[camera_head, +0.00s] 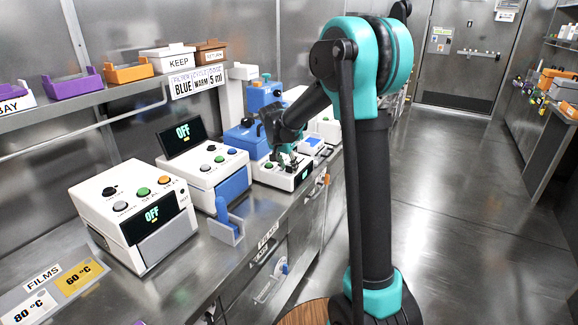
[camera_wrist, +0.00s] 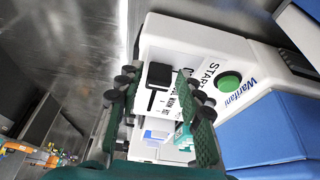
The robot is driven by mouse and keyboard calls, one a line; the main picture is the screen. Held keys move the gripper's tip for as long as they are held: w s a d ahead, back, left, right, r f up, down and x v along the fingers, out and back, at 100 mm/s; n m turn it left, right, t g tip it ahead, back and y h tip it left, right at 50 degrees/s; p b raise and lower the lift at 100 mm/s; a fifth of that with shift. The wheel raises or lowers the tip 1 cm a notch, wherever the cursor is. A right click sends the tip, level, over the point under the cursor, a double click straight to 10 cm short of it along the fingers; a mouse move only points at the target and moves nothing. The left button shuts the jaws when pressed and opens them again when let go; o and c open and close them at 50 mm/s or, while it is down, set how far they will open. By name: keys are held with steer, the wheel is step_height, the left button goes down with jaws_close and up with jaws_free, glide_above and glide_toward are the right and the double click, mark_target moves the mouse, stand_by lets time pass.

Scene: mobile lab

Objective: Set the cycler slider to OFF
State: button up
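The white cycler (camera_wrist: 190,38) shows in the wrist view with a green START button (camera_wrist: 229,81). Its black slider knob (camera_wrist: 160,73) sits at the upper end of a dark slot, as pictured. Lettering beside the slot is partly hidden, so I cannot read the setting. My gripper (camera_wrist: 156,79) is open, with one dark green finger on each side of the knob and slot. I cannot tell whether either finger touches the knob. In the head view my gripper (camera_head: 284,158) is over the white device with a small green display (camera_head: 303,175), its top partly hidden.
Two white machines with OFF displays, a near one (camera_head: 130,205) and a farther one (camera_head: 205,172), stand on the steel bench to the left. A blue holder (camera_head: 226,222) stands near the bench edge. A shelf (camera_head: 110,92) with trays runs above. The floor (camera_head: 455,190) at right is clear.

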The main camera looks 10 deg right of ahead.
steer(key=shift+o, duration=0.4)
steer(key=shift+r, duration=0.25)
steer(key=v, duration=1.1)
steer(key=shift+s+r, duration=0.15)
steer(key=shift+r, duration=0.05)
steer(key=shift+a, duration=0.1)
